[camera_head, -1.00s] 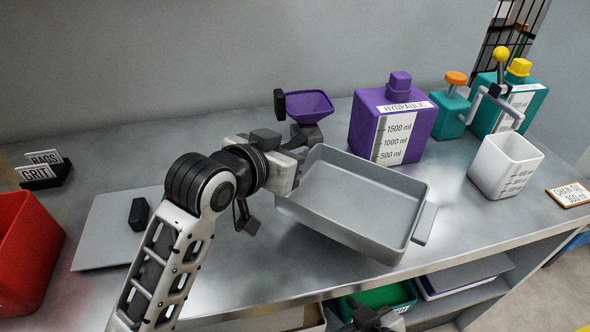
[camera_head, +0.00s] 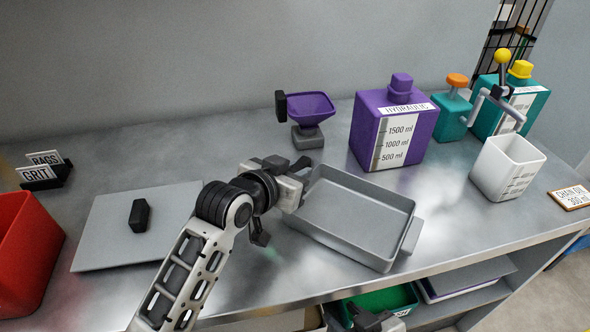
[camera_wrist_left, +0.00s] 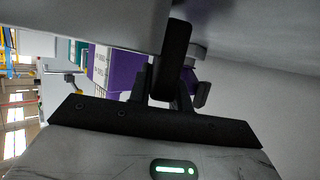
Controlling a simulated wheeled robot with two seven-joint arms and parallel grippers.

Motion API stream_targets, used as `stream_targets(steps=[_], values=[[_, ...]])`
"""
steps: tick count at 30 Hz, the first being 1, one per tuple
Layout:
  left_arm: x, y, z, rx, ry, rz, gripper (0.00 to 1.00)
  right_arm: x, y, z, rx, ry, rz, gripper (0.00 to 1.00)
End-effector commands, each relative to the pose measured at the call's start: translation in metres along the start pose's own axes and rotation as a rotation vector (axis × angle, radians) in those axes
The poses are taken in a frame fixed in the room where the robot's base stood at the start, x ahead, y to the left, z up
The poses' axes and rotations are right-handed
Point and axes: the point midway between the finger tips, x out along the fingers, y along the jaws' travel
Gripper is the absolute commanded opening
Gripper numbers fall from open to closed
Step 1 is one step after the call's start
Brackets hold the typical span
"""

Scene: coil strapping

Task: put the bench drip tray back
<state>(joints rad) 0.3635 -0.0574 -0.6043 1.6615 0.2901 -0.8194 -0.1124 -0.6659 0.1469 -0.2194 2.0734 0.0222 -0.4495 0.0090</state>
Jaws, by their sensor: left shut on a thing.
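The grey drip tray (camera_head: 352,222) is a shallow open pan, upright and empty, at the front middle of the bench. Its right-end handle (camera_head: 412,237) is free. My left gripper (camera_head: 302,186) is shut on the tray's left end; the grip itself is partly hidden. The tray is low over the bench top; I cannot tell whether it touches. In the left wrist view the dark jaws (camera_wrist_left: 172,75) meet a grey surface at the top. My right gripper (camera_head: 372,318) shows at the bottom edge below the bench front, its jaws unclear.
Behind the tray stand a purple funnel (camera_head: 308,107) on a stand and a purple hydraulic jug (camera_head: 390,130). A white measuring container (camera_head: 505,168) is to the right. A flat grey plate (camera_head: 105,225) with a black block (camera_head: 139,215) and a red bin (camera_head: 25,250) are left.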

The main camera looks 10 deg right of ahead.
Motion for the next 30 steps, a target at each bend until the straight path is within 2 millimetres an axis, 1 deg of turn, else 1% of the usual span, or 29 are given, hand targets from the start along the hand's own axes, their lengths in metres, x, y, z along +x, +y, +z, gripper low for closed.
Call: stream_targets(steps=[1, 3, 11, 14, 17, 20, 24, 27, 30], values=[[0.0, 0.0, 0.001, 0.0, -0.001, 0.0, 0.25, 0.0, 0.0, 0.0, -0.001, 0.001, 0.0, 0.36], [0.0, 0.0, 0.001, 0.0, -0.001, 0.0, 0.42, 0.0, 0.001, -0.001, -0.002, 0.002, 0.0, 0.36], [0.0, 0.0, 0.0, 0.0, -0.001, 0.0, 0.42, 0.0, 0.002, -0.001, -0.007, 0.001, 0.0, 0.36], [-0.002, 0.0, -0.004, 0.0, 0.001, 0.0, 0.42, 0.0, 0.002, -0.001, -0.008, 0.001, 0.0, 0.36], [-0.015, -0.001, -0.003, 0.0, 0.0, -0.001, 0.42, -0.001, 0.002, -0.002, -0.009, 0.001, 0.0, 0.36], [-0.034, 0.0, -0.003, 0.001, 0.001, 0.0, 0.42, -0.002, 0.002, -0.003, -0.01, 0.0, 0.001, 0.36], [-0.066, 0.0, -0.002, 0.002, -0.001, 0.0, 0.42, -0.002, 0.002, -0.002, -0.012, -0.002, 0.002, 0.36], [-0.086, 0.0, -0.002, 0.001, -0.001, 0.0, 0.42, -0.002, 0.002, -0.002, -0.012, -0.004, 0.003, 0.36], [-0.103, -0.001, -0.002, 0.001, -0.002, -0.001, 0.42, -0.002, 0.002, -0.002, -0.013, -0.005, 0.003, 0.36]])
